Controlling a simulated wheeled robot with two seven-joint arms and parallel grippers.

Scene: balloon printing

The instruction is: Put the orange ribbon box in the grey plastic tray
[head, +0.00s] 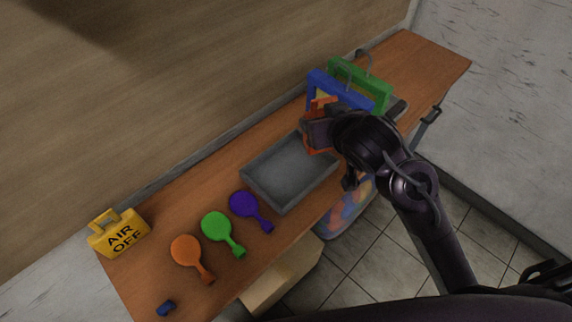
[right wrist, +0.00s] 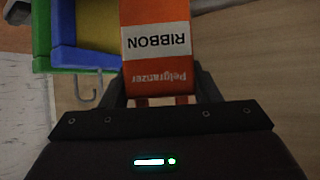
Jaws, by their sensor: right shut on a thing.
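The orange ribbon box (right wrist: 156,65) has a white label reading RIBBON and fills the top middle of the right wrist view. My right gripper (right wrist: 162,90) is shut on it, one finger on each side. In the head view my right gripper (head: 322,132) is beyond the far right end of the grey plastic tray (head: 262,197), and the orange box (head: 312,148) shows only in part behind it. The tray lies on the wooden bench and looks empty. My left gripper is not in view.
Blue (head: 338,90) and green (head: 378,94) framed objects with hooks stand just beyond my right gripper. A yellow AIR OFF sign (head: 118,234) stands at the far left.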

